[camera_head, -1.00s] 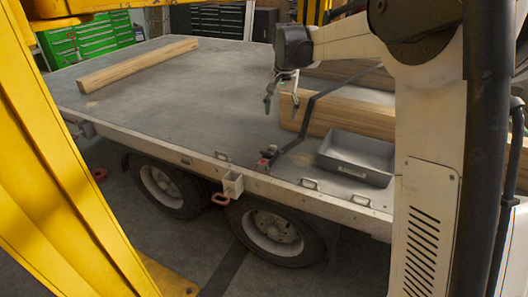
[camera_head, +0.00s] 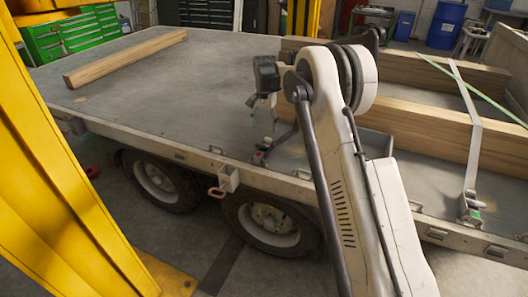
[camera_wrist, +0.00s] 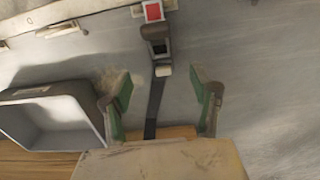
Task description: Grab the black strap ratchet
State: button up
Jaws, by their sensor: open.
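The black strap ratchet (camera_wrist: 157,40) sits near the trailer's edge, with a red part at its outer end. Its black strap (camera_wrist: 153,108) runs from it back between my fingers in the wrist view. In the head view the ratchet (camera_head: 261,154) shows small at the bed's near edge. My gripper (camera_wrist: 162,88) is open and empty, its two green-padded fingers either side of the strap line. The ratchet lies just beyond the fingertips, apart from them. In the head view my gripper (camera_head: 264,108) hangs above the bed, behind the ratchet.
A grey tray (camera_wrist: 55,110) lies left of my gripper in the wrist view. Wooden beams (camera_head: 425,125) lie on the right of the trailer bed. A white strap with another ratchet (camera_head: 470,207) crosses them. The bed's left and middle (camera_head: 170,95) are largely clear.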

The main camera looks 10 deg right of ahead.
aim_at(263, 152)
notch_tip(263, 152, down, 12)
jog(key=shift+s+a+r+b, duration=0.1)
jog(key=shift+r+b, duration=0.05)
jog(key=shift+b, duration=0.4)
grip_shut()
dwell(0.4)
